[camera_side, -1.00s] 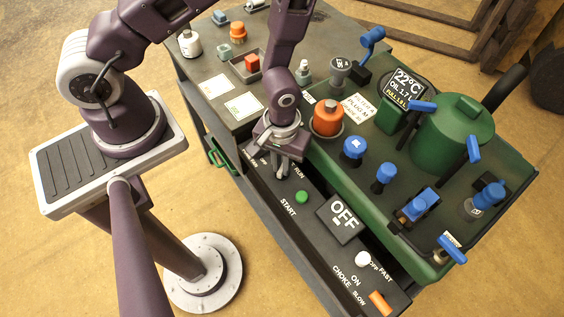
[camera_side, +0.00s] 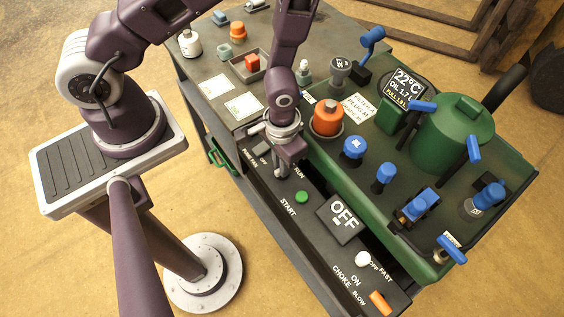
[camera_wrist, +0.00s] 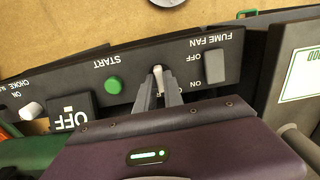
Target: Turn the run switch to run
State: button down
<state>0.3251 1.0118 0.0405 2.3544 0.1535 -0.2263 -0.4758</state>
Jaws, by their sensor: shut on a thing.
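The control strip (camera_side: 318,213) runs along the front of the bench. My gripper (camera_side: 281,172) is over its far end, beside the RUN label, with its fingers pointing down. In the wrist view my gripper (camera_wrist: 165,88) is shut on the small grey run switch (camera_wrist: 158,76), whose light tip shows between and just past the fingertips. The fingers hide most of the switch and part of its lettering. The display (camera_side: 343,219) reads OFF; it also shows upside down in the wrist view (camera_wrist: 70,117).
The green start button (camera_side: 302,197) is close beside the fingers. The fume fan rocker (camera_wrist: 214,66) is on their other side. The white choke knob (camera_side: 363,258) and orange speed lever (camera_side: 380,302) are farther along. The green machine (camera_side: 440,140) with blue handles stands behind the strip.

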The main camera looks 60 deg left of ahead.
jog(key=m, duration=0.5)
jog(key=shift+m, duration=0.7)
jog(key=c, duration=1.5)
grip_release()
jog(key=shift+o, duration=0.2)
jog(key=shift+r, duration=0.15)
notch_tip(320, 180, up, 7)
jog(key=shift+f, duration=0.1)
